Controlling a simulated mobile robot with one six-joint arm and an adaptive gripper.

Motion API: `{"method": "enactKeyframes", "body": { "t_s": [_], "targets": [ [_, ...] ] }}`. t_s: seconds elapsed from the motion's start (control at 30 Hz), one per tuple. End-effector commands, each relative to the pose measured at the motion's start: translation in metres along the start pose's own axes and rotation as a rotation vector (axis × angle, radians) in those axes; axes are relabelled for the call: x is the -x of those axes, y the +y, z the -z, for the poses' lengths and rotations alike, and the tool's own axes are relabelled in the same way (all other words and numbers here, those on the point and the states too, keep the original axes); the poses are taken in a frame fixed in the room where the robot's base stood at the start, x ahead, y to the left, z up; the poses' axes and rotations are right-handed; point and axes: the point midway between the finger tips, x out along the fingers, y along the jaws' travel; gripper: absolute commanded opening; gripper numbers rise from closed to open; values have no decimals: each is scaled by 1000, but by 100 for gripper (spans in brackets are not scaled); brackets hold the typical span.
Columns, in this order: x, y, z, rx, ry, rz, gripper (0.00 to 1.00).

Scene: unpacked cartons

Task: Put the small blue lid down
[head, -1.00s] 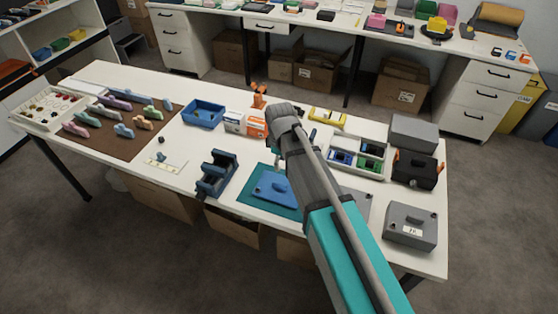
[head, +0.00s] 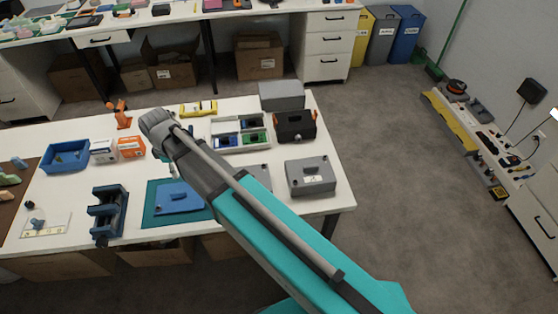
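A flat blue lid-like piece with a small raised knob (head: 180,199) lies on a teal mat (head: 152,212) near the front of the table. I cannot tell whether it is the small blue lid, and I see no other clear blue lid. My arm crosses from the lower right, and its dark grey end (head: 158,128) is over the back of the table. Its fingers are hidden or too dark to make out, so I cannot see whether they hold anything. A pale divided tray (head: 214,127) right of the arm end holds small blue (head: 227,141) and green (head: 252,138) boxes.
A blue bin (head: 65,157), white and orange cartons (head: 130,147) and a dark blue stand (head: 108,214) are left of the arm. A grey case (head: 311,177), a black box (head: 296,126) and a grey box (head: 282,95) stand at the right. Floor is clear beyond the table's right edge.

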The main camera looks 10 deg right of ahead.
Motion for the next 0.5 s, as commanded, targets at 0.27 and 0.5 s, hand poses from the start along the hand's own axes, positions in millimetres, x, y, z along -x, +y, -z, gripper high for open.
{"method": "enactKeyframes", "body": {
  "t_s": [0.27,0.5],
  "targets": [
    [0,18,-89,-323,0,0,53],
    [0,25,-171,-647,0,0,53]
  ]
}}
